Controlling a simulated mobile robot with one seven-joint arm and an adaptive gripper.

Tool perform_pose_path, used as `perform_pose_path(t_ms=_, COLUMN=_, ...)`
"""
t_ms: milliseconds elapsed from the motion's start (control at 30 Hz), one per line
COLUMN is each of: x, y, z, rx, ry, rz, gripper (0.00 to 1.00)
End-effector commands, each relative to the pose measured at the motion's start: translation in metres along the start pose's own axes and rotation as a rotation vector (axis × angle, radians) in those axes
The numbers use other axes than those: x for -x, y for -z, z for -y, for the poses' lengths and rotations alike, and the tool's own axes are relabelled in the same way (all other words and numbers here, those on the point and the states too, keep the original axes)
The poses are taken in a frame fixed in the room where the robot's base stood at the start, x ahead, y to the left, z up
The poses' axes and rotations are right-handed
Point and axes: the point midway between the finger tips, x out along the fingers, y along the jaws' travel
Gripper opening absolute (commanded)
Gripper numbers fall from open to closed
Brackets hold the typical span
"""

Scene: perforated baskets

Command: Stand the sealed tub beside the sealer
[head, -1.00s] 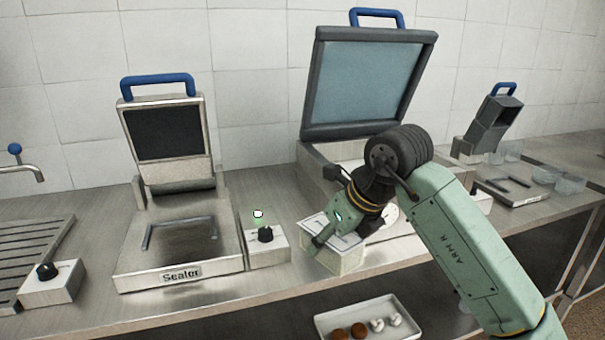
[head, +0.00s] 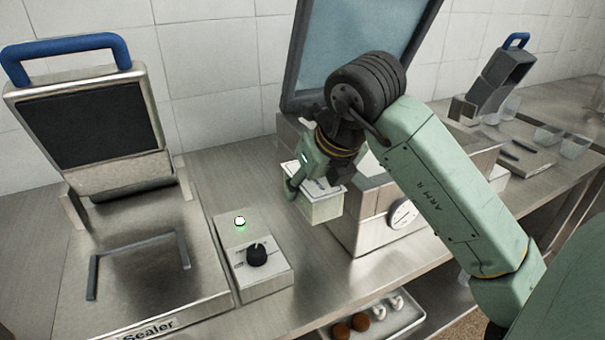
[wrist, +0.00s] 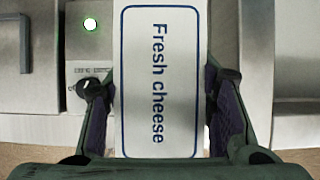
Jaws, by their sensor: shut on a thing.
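My gripper (wrist: 166,125) is shut on a pale rectangular tub (head: 318,205). In the wrist view the tub's lid (wrist: 182,60) is white with a blue border and reads "Fresh cheese", and a finger presses on each side. In the head view the tub hangs upright, close in front of the machine with the large raised lid; I cannot tell whether its base touches the counter. The sealer (head: 140,275) stands at the left with its lid raised and its frame empty. Its control box (head: 262,268), with a black knob and a lit green lamp, stands between the sealer and the tub.
The large machine (head: 372,232) with a round dial stands right behind the tub. A bare strip of steel counter (head: 322,282) lies right of the control box. A tray (head: 400,320) with brown and white items is below. Clear containers (head: 549,135) stand far right.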

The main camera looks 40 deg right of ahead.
Motion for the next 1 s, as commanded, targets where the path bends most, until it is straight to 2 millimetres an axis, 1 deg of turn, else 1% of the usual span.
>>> perform_pose_path(t_ms=167, x=-0.005, y=0.003, z=0.000, rx=-0.002, ry=0.001, rz=0.001, gripper=0.10)
perform_pose_path(t_ms=367, x=-0.021, y=0.012, z=0.000, rx=-0.002, ry=0.000, rz=0.001, gripper=0.10)
perform_pose_path(t_ms=1000, x=-0.088, y=0.050, z=0.001, rx=-0.001, ry=0.002, rz=0.002, gripper=0.10)
